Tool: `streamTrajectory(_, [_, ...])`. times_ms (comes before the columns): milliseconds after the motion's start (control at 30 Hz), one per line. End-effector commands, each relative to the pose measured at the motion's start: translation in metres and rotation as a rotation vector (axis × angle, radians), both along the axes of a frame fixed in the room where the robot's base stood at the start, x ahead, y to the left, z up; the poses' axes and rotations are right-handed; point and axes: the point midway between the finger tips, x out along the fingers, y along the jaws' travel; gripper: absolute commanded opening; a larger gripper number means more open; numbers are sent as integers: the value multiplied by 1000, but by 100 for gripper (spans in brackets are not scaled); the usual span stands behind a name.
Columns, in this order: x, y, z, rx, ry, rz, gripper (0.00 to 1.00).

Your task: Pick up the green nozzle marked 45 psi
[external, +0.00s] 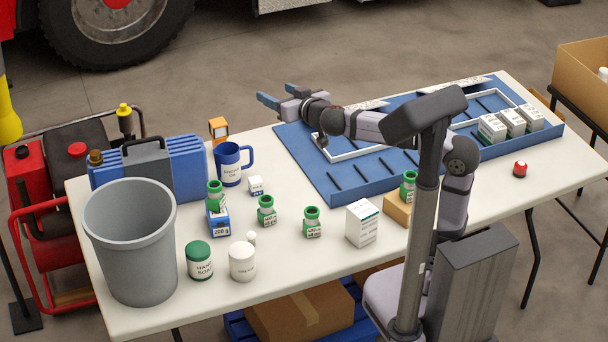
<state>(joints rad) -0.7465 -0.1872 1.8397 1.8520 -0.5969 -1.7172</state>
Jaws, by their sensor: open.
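Several green nozzles with white labels stand on the white table. One nozzle (216,197) is on top of a blue box (218,222) marked 200 g. A second nozzle (266,211) and a third nozzle (312,223) stand upright directly on the table. Another nozzle (408,187) is at a tan block (397,208), partly hidden by my arm. The psi numbers are too small to read, so I cannot tell which is marked 45. My gripper (276,95) is open and empty, with blue fingers, raised above the table's far side and apart from all nozzles.
A green-lidded jar (199,260), white jar (242,262) and white box (362,223) stand near the front. A blue tray (320,178) with white boxes (511,122) covers the back right.

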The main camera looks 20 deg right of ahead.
Motion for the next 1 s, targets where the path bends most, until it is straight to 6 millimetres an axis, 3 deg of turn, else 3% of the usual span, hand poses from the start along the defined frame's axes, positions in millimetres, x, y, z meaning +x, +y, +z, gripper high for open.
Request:
streamTrajectory(33, [-4,3,-14,-4,18,-7,58])
streamTrajectory(367, [-34,11,-67,-65,170,-30,58])
streamTrajectory(667, [-32,9,-125,-71,165,-34,58])
streamTrajectory(867, [-33,9,-181,-74,167,-31,58])
streamTrajectory(1000, [-33,9,-236,-81,170,-30,58])
